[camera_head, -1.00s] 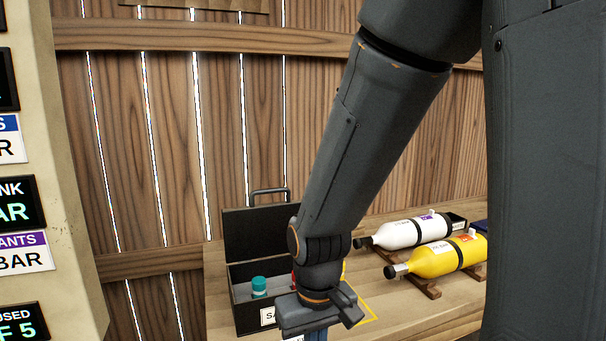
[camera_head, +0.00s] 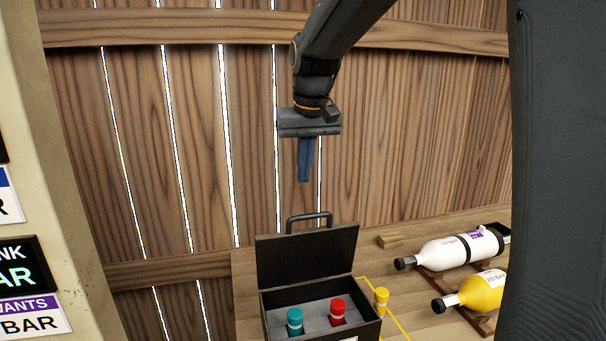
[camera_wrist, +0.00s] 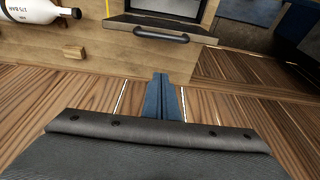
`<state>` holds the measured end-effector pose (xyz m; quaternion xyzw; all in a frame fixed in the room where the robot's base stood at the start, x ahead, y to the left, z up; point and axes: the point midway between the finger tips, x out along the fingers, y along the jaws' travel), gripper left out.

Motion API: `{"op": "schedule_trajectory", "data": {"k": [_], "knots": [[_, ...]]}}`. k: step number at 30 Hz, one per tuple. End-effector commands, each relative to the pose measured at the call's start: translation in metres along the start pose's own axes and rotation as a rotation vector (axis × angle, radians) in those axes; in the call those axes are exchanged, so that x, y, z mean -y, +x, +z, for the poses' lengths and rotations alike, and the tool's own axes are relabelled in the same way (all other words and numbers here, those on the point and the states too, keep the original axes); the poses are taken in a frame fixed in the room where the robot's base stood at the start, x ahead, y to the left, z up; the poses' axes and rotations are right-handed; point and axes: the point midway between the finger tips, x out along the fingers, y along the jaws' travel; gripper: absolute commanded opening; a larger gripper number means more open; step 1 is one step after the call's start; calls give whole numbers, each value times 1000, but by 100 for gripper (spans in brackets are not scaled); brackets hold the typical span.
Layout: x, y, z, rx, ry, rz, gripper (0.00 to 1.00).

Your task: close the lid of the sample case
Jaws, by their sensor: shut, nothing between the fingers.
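The sample case (camera_head: 370,333) is a black box on the wooden bench, with its lid (camera_head: 307,255) standing open at the back and a handle (camera_head: 309,217) on the lid's top edge. A teal-capped vial (camera_head: 295,322) and a red-capped vial (camera_head: 338,311) stand inside. My gripper (camera_head: 303,180) points down with its blue fingers together and empty. It hangs above the lid handle, apart from it. In the wrist view, the lid handle (camera_wrist: 159,34) shows beyond my fingers (camera_wrist: 161,78).
A yellow-capped vial (camera_head: 381,301) stands right of the case, by a yellow outline on the bench. A small wood block (camera_head: 390,240), a white cylinder (camera_head: 457,250) and a yellow cylinder (camera_head: 482,293) lie further right. A plank wall (camera_head: 190,150) rises behind the bench.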

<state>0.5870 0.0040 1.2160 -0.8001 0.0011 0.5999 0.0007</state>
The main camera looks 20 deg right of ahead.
Motion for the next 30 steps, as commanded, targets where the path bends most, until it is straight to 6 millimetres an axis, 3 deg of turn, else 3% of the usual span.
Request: {"op": "schedule_trajectory", "data": {"k": [14, 21, 30], "knots": [[1, 85, 2, 4, -1, 0, 0], [2, 70, 31, 2, -3, -1, 0], [2, 69, 39, 1, -3, -1, 0]]}}
